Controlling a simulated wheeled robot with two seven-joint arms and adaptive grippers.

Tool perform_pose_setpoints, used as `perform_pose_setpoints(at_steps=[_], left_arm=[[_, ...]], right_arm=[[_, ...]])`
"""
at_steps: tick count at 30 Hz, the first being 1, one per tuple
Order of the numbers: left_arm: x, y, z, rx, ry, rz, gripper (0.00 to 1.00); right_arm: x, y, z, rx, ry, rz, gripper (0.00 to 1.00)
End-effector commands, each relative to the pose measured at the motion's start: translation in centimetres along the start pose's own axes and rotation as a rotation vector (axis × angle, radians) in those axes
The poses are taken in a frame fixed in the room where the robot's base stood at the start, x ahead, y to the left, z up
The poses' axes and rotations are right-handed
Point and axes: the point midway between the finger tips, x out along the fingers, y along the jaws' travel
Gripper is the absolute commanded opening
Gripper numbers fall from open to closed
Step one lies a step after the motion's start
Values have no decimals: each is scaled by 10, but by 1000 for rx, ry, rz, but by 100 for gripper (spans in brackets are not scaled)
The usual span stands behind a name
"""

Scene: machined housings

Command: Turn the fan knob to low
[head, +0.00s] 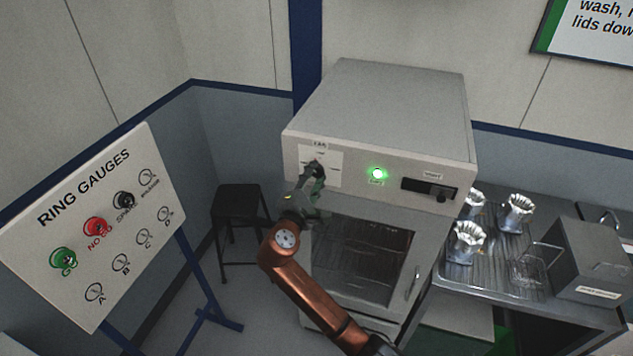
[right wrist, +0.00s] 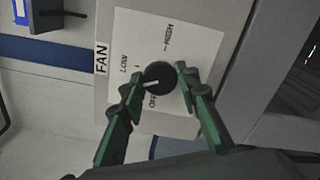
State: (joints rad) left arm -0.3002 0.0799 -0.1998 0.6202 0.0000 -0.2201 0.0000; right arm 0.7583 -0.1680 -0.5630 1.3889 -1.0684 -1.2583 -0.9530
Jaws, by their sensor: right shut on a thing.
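The fan knob (right wrist: 158,78) is black and round with a white pointer line, on a white plate (right wrist: 190,45) marked FAN. In the right wrist view the pointer aims left, slightly below the LOW label (right wrist: 124,63). Another label below it is partly hidden by a finger, and a third is at the upper right. My right gripper (right wrist: 156,82) is shut on the knob, with one green finger on each side. In the head view my right gripper (head: 316,172) is at the oven-like cabinet's upper left panel and mostly hides the knob. My left gripper is out of view.
The cabinet (head: 380,100) has a lit green button (head: 377,173) and a dark slot control (head: 430,189). A ring gauge board (head: 120,225) stands left, with a dark stool (head: 240,205) behind. A metal bench with fluted parts (head: 467,242) is at the right.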

Motion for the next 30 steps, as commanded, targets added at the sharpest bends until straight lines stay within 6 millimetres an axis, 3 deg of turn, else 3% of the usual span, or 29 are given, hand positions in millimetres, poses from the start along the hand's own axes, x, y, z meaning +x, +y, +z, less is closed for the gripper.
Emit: perform_pose_setpoints(at_steps=[3, 15, 30], left_arm=[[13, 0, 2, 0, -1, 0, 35], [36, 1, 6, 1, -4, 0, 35], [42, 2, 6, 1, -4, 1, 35]], right_arm=[[0, -4, -2, 108, 1, -2, 5], [0, -3, -1, 384, 0, -3, 5], [0, -1, -1, 481, 0, -3, 5]])
